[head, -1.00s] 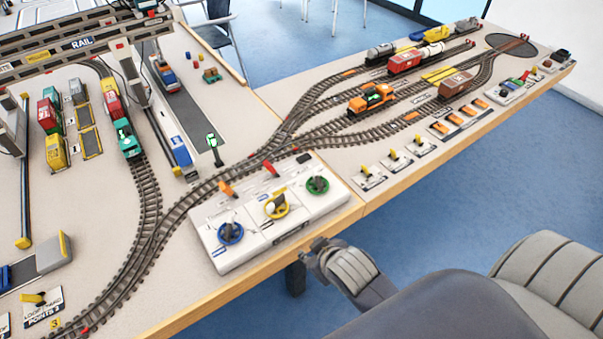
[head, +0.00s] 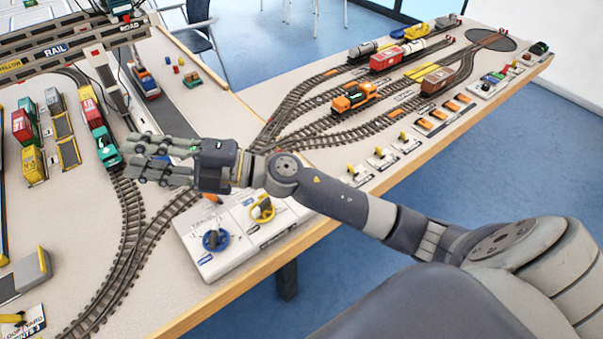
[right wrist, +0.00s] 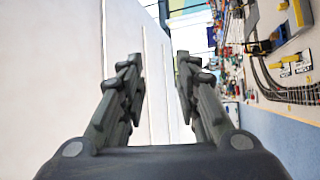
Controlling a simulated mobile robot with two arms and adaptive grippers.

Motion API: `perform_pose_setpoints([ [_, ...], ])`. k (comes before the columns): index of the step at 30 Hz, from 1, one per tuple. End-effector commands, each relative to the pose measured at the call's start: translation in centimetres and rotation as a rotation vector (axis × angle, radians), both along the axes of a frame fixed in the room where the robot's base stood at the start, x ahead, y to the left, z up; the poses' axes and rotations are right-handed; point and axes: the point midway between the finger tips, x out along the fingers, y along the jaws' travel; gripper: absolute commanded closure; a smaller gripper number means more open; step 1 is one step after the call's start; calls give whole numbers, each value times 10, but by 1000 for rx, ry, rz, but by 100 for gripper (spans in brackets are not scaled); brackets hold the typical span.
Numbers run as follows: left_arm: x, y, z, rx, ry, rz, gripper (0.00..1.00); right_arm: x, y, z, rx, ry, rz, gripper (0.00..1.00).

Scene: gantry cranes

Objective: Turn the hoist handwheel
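A white control box (head: 232,263) stands at the front edge of the table in the head view. A blue handwheel (head: 215,240) and a yellow handwheel (head: 262,209) show on its top. My right forearm hides the box's far right part, where a green handwheel showed earlier. I cannot read which wheel is the hoist's. My right gripper (head: 132,155) is open and empty, above the table beyond the box and left of the wheels, fingers pointing left. In the right wrist view its two fingers (right wrist: 158,75) stand apart with nothing between them. My left gripper is not in view.
Model tracks with wagons, such as an orange locomotive (head: 354,97), run behind and right of the box. A grey gantry crane (head: 62,48) stands at the back left. A green wagon (head: 107,147) is close to my fingers in the picture. Small yellow levers (head: 380,152) line the front edge.

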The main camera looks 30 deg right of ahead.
Motion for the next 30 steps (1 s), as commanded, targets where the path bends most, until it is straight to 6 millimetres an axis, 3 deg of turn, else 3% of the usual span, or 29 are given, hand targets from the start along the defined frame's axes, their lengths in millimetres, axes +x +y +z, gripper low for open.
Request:
perform_pose_setpoints([
  [3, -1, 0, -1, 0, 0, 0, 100, -12, 13, -31, -279, -83, 180, 70],
  [7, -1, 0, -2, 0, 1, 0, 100, -15, -7, -81, -613, -94, 332, 70],
  [11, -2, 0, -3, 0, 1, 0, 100, -7, -65, -129, -967, -25, 422, 70],
  [13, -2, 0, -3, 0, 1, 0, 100, 1, -111, -146, -1157, 48, 441, 70],
  [18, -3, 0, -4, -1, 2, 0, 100, 10, -228, -155, -1529, 282, 416, 70],
  [21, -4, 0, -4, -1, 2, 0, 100, 9, -278, -147, -1660, 405, 384, 70],
  [25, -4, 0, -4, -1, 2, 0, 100, 6, -312, -139, -1742, 500, 356, 70],
  [30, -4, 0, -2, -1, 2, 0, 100, 3, -319, -148, -1761, 526, 354, 70],
])
